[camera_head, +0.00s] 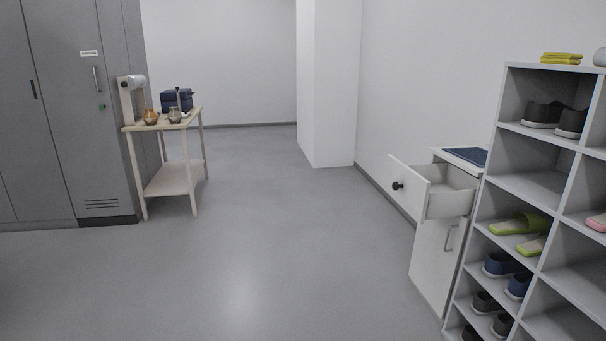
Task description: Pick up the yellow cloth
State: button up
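A folded yellow cloth (561,58) lies on top of the tall grey shoe shelf at the upper right of the head view. It looks like a small flat stack near the shelf's left end. My gripper is not in view, and nothing of my arm shows.
The shoe shelf (503,95) holds several shoes and slippers. A white cabinet (433,265) beside it has its drawer (448,205) pulled open into the room. A small wooden table (176,178) with pots stands left by grey lockers (75,110). The middle floor (270,240) is clear.

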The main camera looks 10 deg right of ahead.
aim_at(555, 58)
jog(key=z, duration=1.65)
